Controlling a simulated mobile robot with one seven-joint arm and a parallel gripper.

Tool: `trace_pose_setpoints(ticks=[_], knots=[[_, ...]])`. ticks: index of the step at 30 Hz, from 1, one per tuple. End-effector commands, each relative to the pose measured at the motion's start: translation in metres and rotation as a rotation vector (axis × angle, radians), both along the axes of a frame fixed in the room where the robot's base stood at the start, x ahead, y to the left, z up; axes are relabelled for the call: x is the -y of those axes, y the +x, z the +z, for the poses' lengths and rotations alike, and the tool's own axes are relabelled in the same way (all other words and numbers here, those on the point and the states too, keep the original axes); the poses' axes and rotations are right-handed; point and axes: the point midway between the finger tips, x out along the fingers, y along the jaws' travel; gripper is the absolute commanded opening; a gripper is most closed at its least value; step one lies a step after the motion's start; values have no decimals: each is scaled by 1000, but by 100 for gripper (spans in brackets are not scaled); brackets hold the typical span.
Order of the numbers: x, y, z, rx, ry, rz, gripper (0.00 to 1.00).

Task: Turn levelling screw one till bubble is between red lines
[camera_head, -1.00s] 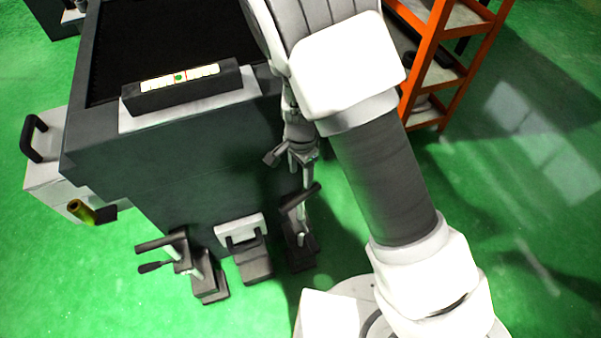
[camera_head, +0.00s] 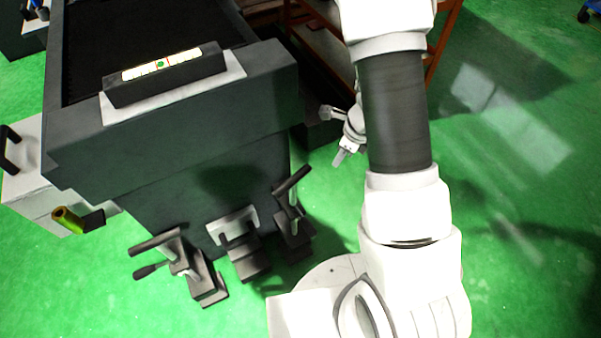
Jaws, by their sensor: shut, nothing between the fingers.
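The spirit level (camera_head: 165,88) lies on a pale plate on top of the grinder (camera_head: 200,150). Its green bubble (camera_head: 160,64) sits near the middle of the vial and appears to be between the red lines. Two levelling screws with bar handles stand at the grinder's foot: a left one (camera_head: 172,250) and a right one (camera_head: 291,200). No label shows which is screw one. My gripper (camera_head: 339,158) is shut and empty, to the right of the right screw and apart from it. Part of my wrist is hidden behind my arm.
A grey block with a pale bracket (camera_head: 232,222) stands between the screws. An orange shelf (camera_head: 300,15) stands behind my arm. Green floor is free at right.

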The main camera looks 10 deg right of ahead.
Motion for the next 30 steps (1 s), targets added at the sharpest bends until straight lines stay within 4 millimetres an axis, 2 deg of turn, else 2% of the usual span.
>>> trace_pose_setpoints(ticks=[3,8,22,24,30], knots=[[14,-3,-2,3,11,-75,0],[15,-2,-14,3,12,-89,0],[-4,15,-106,3,12,-84,0],[-14,24,-94,7,11,-79,0],[-28,37,-91,5,11,-83,0]])
